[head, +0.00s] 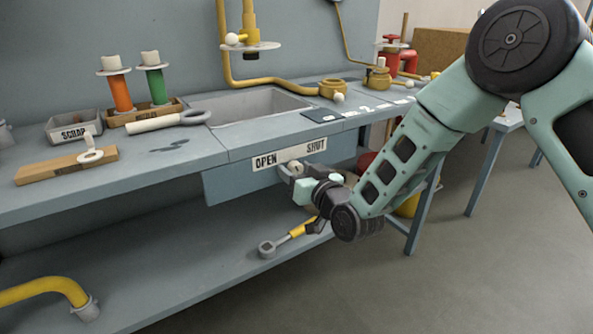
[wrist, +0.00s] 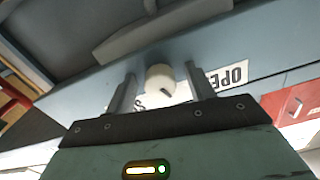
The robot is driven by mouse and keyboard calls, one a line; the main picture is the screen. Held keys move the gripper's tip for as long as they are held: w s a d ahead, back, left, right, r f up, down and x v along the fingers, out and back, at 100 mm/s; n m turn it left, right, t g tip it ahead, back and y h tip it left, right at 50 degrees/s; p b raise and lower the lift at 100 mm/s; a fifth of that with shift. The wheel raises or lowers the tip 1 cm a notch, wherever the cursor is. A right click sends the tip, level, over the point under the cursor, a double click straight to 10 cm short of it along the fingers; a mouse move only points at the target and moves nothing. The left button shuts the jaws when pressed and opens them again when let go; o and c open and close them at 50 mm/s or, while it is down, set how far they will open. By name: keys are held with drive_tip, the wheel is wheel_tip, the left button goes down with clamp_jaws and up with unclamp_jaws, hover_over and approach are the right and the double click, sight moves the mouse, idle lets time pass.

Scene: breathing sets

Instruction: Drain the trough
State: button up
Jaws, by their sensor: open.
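The grey trough (head: 222,103) is sunk in the bench top. Its front panel (head: 232,184) carries a white label strip (head: 265,160) reading OPEN at left and SHUT at right. A pale round knob (head: 295,166) sits at the strip, between the two words. In the head view my gripper (head: 297,178) partly hides the knob. The trough's bottom is not clearly visible.
A scrap tray (head: 74,131), orange (head: 121,93) and green (head: 157,86) spools and a white-handled tool (head: 165,122) are on the bench. A yellow pipe (head: 226,60) rises behind the trough. A yellow-handled wrench (head: 285,239) lies on the lower shelf, below my gripper.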

drive_tip(key=c, duration=1)
drive_tip(key=n+b, duration=0.2)
drive_tip(key=n, duration=0.1)
drive_tip(key=shift+n, duration=0.4)
drive_tip(key=shift+n+b, duration=1.35)
drive_tip(key=shift+n, duration=0.85)
drive_tip(key=o, duration=1)
